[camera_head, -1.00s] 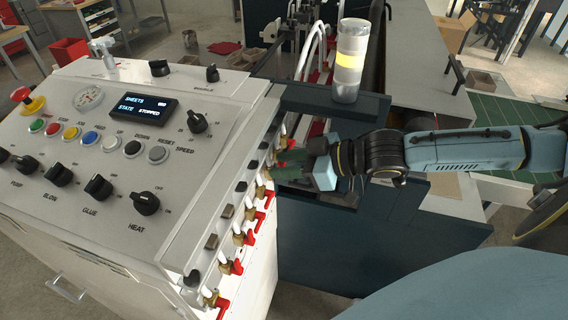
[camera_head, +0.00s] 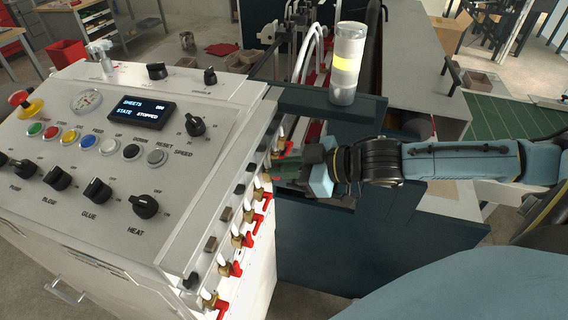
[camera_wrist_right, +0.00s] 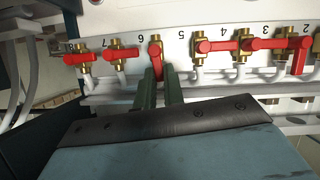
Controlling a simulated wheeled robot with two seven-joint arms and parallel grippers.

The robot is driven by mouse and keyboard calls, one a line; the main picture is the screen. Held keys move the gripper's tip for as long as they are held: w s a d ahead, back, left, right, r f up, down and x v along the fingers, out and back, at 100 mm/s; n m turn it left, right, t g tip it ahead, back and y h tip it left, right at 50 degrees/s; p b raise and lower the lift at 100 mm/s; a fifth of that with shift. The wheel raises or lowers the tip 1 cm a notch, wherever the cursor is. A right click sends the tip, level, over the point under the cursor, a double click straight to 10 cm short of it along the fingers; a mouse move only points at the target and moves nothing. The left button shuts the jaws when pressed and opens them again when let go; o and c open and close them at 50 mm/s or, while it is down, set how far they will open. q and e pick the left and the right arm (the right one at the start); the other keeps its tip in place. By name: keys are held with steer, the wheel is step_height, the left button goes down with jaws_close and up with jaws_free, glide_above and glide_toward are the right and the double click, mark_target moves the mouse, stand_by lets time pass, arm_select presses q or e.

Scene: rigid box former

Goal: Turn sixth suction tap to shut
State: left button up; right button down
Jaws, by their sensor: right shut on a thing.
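A row of brass suction taps with red lever handles runs along the machine's side, numbered in the right wrist view. The sixth tap (camera_wrist_right: 155,47) stands beside the figure 6, and its red handle points down between my fingers. My right gripper (camera_wrist_right: 160,88) is shut on that handle. In the head view the right gripper (camera_head: 279,169) reaches the tap row from the right and hides the tap it holds. My left gripper is not in view.
In the wrist view the fifth tap's handle (camera_wrist_right: 217,46) and the seventh tap's handle (camera_wrist_right: 120,53) lie crosswise on either side, close to my fingers. White hoses run below the taps. A signal lamp (camera_head: 347,62) stands behind my wrist. The control panel (camera_head: 100,160) is at left.

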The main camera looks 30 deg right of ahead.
steer(key=n, duration=0.1)
steer(key=s+a+n+t+h+p, duration=0.1)
steer(key=shift+f+n+t, duration=0.25)
steer(key=shift+n+t, duration=0.05)
steer(key=shift+n, duration=0.1)
steer(key=shift+s+a+f+n+t+h, duration=0.1)
steer(key=shift+a+f+n+t+h, duration=0.1)
steer(key=shift+n+t+h, duration=0.35)
steer(key=shift+s+a+f+n, duration=0.15)
steer(key=shift+f+n, duration=0.1)
steer(key=shift+n, duration=0.5)
steer(key=n+t+b, duration=0.1)
steer(key=f+n+b, duration=0.1)
steer(key=shift+s+a+n+t+h, duration=0.15)
steer(key=shift+a+n+t+h, duration=0.1)
steer(key=shift+n+t, duration=0.15)
steer(key=shift+f+n+t+b, duration=0.45)
steer(key=shift+n+b, duration=0.4)
steer(key=shift+n, duration=0.15)
steer(key=shift+s+f+n+t+b, duration=0.15)
steer(key=shift+n+t+b, duration=0.35)
steer(key=shift+n+b, duration=0.55)
